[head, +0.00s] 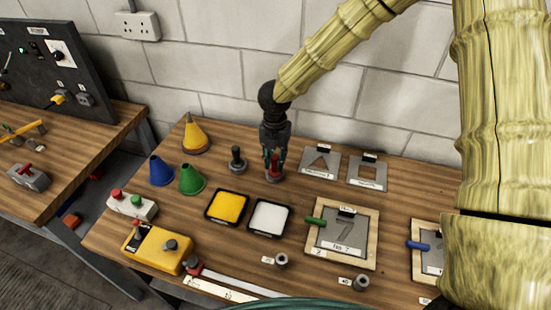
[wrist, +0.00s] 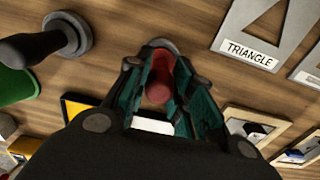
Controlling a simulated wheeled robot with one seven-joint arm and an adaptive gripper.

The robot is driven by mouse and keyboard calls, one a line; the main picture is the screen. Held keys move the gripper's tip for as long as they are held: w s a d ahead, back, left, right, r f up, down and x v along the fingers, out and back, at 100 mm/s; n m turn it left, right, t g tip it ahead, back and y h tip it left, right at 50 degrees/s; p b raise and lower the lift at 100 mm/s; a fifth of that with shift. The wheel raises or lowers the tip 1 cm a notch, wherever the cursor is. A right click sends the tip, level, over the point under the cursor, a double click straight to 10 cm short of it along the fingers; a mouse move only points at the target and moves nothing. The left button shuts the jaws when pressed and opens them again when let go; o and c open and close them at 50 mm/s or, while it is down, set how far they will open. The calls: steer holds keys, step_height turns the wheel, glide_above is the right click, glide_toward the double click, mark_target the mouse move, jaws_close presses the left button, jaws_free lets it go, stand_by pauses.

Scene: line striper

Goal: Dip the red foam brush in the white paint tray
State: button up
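The red foam brush (head: 276,173) stands upright in a small round grey holder near the back of the bench. My gripper (head: 274,155) points down over it. In the wrist view the red brush (wrist: 159,82) is between the two teal-padded fingers (wrist: 160,95), which stand apart on either side of it. A gap shows at the right finger; contact on the left is unclear. The brush's foam end is hidden. The white paint tray (head: 269,218), black-rimmed and square, lies in front of the brush; a strip of it (wrist: 152,126) shows below the fingers.
A yellow paint tray (head: 227,206) adjoins the white one on the left. A dark-handled brush (head: 237,160) stands left of my gripper. Triangle (head: 320,162) and square stencils lie right; a framed stencil (head: 342,232) is front right.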

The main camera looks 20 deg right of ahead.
steer(key=shift+s+r, duration=0.15)
steer(key=shift+c, duration=0.9)
steer(key=shift+r, duration=0.1)
steer(key=shift+r+p, duration=0.15)
steer(key=shift+p, duration=0.15)
steer(key=shift+r+p, duration=1.2)
steer(key=shift+r, duration=0.3)
steer(key=shift+f, duration=0.1)
